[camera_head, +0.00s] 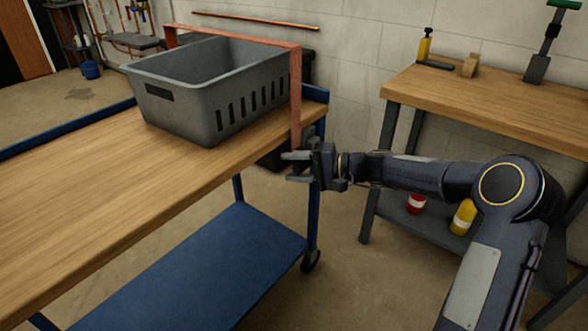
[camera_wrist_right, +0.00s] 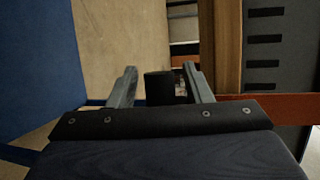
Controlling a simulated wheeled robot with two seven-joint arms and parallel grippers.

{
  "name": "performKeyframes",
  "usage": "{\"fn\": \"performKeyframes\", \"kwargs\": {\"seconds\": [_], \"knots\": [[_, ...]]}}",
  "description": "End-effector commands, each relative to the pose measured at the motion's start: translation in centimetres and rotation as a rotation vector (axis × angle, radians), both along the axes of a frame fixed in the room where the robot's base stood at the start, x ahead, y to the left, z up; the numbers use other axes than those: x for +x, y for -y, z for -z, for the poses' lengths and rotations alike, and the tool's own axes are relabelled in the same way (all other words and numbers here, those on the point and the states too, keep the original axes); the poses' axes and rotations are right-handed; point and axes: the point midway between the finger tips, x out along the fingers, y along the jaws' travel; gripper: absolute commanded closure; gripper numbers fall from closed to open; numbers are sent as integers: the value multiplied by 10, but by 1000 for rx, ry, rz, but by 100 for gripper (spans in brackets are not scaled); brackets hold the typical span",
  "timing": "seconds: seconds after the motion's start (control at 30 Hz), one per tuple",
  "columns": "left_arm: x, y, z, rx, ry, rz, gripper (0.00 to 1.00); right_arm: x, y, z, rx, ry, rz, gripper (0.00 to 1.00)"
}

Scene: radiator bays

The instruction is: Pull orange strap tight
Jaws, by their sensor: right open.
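The orange strap (camera_head: 296,85) runs along the far top side of the grey crate (camera_head: 215,110), then down past its right end to the cart's edge. The strap also crosses the right of the right wrist view (camera_wrist_right: 275,107), and my gripper hides its end. My right gripper (camera_head: 289,167) is open beside the cart's top edge, at the strap's lower end. In the right wrist view its fingers (camera_wrist_right: 160,72) are spread, with a dark block (camera_wrist_right: 159,88) showing between them; I cannot tell whether it touches them. My left gripper is not in view.
The crate stands on the wooden top (camera_head: 90,185) of a blue cart with a lower shelf (camera_head: 215,270). A workbench (camera_head: 490,100) on the right holds a yellow-and-black tool (camera_head: 425,48) and a small wooden block (camera_head: 470,65). The cart top left of the crate is clear.

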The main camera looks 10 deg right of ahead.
Motion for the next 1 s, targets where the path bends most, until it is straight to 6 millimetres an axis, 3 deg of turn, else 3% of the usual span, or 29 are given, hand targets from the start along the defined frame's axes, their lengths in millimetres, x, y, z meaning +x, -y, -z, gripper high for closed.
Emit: {"fn": "performKeyframes", "kwargs": {"seconds": [0.27, 0.6, 0.83, 1.0], "knots": [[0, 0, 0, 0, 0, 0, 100, 1, -2, 0, -1, 1, 1, 55], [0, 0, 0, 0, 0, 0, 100, 1, -1, 0, -1, 0, 1, 100], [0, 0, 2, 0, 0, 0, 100, 1, -1, 3, -1, 0, 1, 100], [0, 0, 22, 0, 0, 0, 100, 1, -1, 28, -1, -2, 1, 100]]}}
